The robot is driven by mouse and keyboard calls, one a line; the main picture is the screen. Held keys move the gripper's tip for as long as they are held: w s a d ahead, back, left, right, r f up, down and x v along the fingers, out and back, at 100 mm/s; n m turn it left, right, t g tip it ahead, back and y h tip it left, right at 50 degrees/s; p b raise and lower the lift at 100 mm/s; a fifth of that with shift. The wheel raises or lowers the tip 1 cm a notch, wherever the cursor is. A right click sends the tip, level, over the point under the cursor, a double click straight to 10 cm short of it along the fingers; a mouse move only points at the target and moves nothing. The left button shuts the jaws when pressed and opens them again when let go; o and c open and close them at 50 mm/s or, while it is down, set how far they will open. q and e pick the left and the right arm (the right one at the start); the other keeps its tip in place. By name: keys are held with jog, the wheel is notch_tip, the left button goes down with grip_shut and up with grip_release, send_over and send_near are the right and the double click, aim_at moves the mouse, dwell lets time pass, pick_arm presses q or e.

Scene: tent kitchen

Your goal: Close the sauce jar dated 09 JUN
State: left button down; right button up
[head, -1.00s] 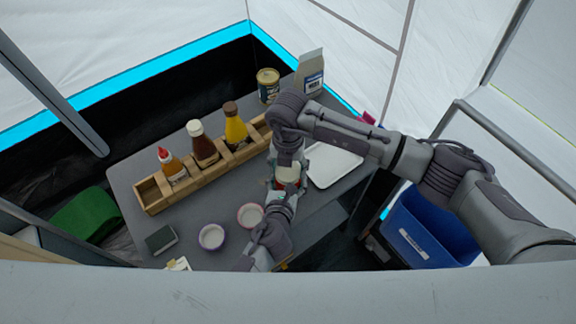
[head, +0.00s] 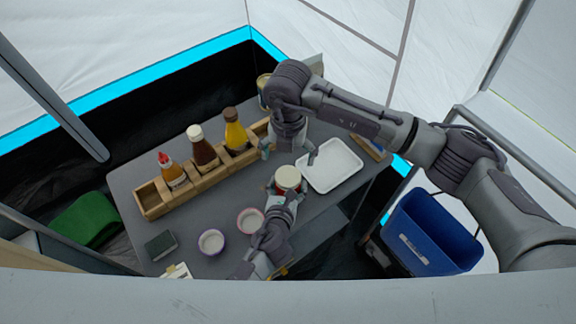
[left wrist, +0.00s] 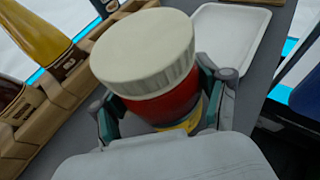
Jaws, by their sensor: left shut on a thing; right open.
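The jar (head: 288,179), with red sides and a cream-white lid, stands upright near the table's right side. In the left wrist view the lid (left wrist: 145,48) sits on top of the red jar body (left wrist: 165,103) and covers its mouth. No date shows on the visible part. My left gripper (head: 284,193) is shut on the jar, with fingers (left wrist: 160,110) on both sides of its body below the lid. My right gripper (head: 289,156) is open and empty, above and behind the jar, apart from the lid.
A wooden rack (head: 153,200) with several sauce bottles stands left of the jar. A white tray (head: 334,165) lies at right. A blue bin (head: 430,240) stands right of the table.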

jog(key=shift+r, duration=2.2)
pick_arm(q)
grip_release()
jog(key=shift+s, duration=0.1)
jog(key=v, duration=1.1)
jog(key=shift+s+r, duration=0.25)
jog(key=shift+s, duration=0.1)
jog(key=shift+a, duration=0.1)
pick_arm(e)
jog(key=shift+f, duration=0.1)
